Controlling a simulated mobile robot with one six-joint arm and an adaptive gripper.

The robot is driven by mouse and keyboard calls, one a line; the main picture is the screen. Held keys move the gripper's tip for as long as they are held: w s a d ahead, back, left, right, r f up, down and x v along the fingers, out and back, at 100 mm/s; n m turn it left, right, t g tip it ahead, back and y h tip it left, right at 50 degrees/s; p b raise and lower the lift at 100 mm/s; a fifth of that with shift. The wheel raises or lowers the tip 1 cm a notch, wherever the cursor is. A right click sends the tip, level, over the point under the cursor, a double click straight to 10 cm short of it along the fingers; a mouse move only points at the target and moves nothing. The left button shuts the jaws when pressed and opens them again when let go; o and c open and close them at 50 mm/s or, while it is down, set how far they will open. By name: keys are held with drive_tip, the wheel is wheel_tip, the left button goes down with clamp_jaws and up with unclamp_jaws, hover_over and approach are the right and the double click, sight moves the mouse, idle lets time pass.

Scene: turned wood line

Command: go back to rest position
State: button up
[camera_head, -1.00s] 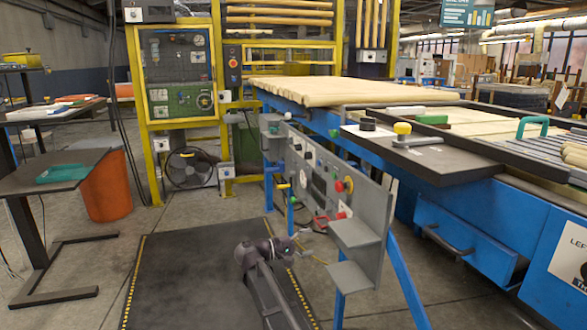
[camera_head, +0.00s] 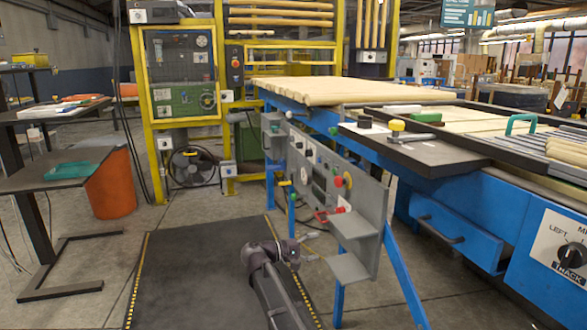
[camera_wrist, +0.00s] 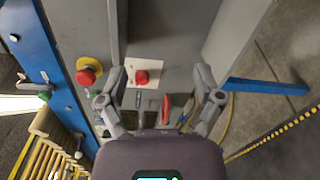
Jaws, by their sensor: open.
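My gripper (camera_wrist: 158,95) is open and empty in the wrist view, its two grey fingers spread apart. It faces the grey control panel, with a red button on a pale plate (camera_wrist: 142,77) seen between the fingertips, apart from them. In the head view my gripper (camera_head: 308,252) shows small at the end of my arm, low over the dark floor mat and in front of the panel. The grey control panel (camera_head: 318,183) stands on blue legs and carries knobs, a red button and a red-handled part (camera_head: 322,217).
A red mushroom button on a yellow ring (camera_wrist: 86,77) sits left in the wrist view. A grey shelf (camera_head: 349,268) juts from the panel close to my gripper. The blue conveyor table (camera_head: 450,225) stands at right. The dark mat (camera_head: 190,265) is clear at left.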

drive_tip(key=s+d+f+m+g+y+p, duration=0.2)
drive_tip(key=s+d+f+g+y, duration=0.1)
drive_tip(key=s+d+f+y, duration=0.4)
drive_tip(key=s+d+f+m+g+y+p, duration=0.2)
drive_tip(key=s+d+f+y, duration=0.25)
drive_tip(key=s, duration=0.55)
drive_tip(key=s+m+y+p, duration=0.2)
drive_tip(key=s+y, duration=0.3)
drive_tip(key=s, duration=0.3)
wheel_tip(320, 180, up, 38)
drive_tip(key=a+p, duration=0.1)
drive_tip(key=p, duration=3.7)
drive_tip(key=shift+w+r, duration=0.15)
drive_tip(key=shift+w, duration=0.15)
